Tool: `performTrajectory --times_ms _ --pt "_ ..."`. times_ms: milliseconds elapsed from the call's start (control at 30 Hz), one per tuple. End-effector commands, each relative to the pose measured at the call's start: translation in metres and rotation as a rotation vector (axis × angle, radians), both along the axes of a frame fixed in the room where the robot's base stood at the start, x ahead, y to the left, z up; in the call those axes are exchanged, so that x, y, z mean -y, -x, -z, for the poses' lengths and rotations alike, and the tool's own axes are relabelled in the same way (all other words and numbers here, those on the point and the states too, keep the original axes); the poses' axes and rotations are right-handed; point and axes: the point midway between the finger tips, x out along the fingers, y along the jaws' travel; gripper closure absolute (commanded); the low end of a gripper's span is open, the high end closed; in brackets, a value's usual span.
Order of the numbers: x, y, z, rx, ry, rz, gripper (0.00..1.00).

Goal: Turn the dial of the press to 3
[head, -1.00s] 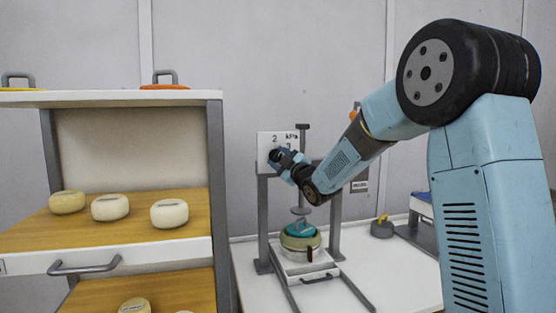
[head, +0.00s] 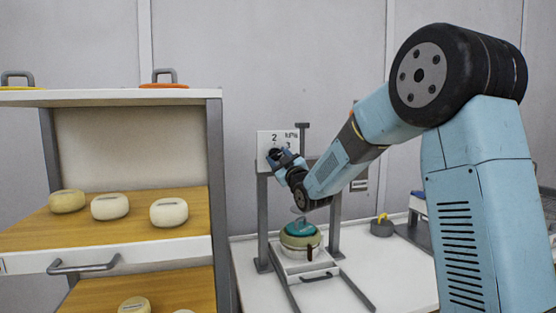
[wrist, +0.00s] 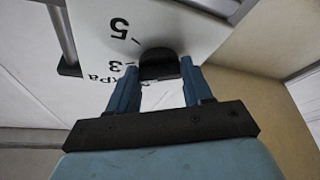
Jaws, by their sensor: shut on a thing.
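The press (head: 263,205) stands on the white table, with a white dial plate (head: 265,139) at its upper left marked 2 and kPa. The wrist view shows the plate upside down (wrist: 190,28), with 5, 3 and kPa readable. The black dial (wrist: 158,60) sits between my blue fingers. My gripper (wrist: 158,80) is shut on the dial; in the head view it (head: 277,160) covers most of the dial. The dial's pointer is hidden, so its setting cannot be told. A round cheese mould with a teal lid (head: 300,229) stands under the press.
A shelf rack (head: 216,200) with several pale cheeses (head: 169,212) stands to the left. A dark grey weight (head: 381,227) sits on the table (head: 400,275) to the right of the press. The table's front right is clear.

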Motion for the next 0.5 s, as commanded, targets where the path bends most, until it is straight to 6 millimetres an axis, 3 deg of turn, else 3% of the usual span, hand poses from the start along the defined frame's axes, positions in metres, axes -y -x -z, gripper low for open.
performTrajectory --times_ms 167,200,433,500 --pt "-0.0006 -0.0002 0.0048 -0.009 0.004 -0.001 0.8" --pt "-0.0006 -0.0002 0.0046 -0.009 0.004 0.0 0.46" --pt "-0.0008 0.0 0.0021 -0.004 0.002 -0.001 0.24" --pt "-0.0008 0.0 0.0016 -0.003 0.002 -0.001 0.24"
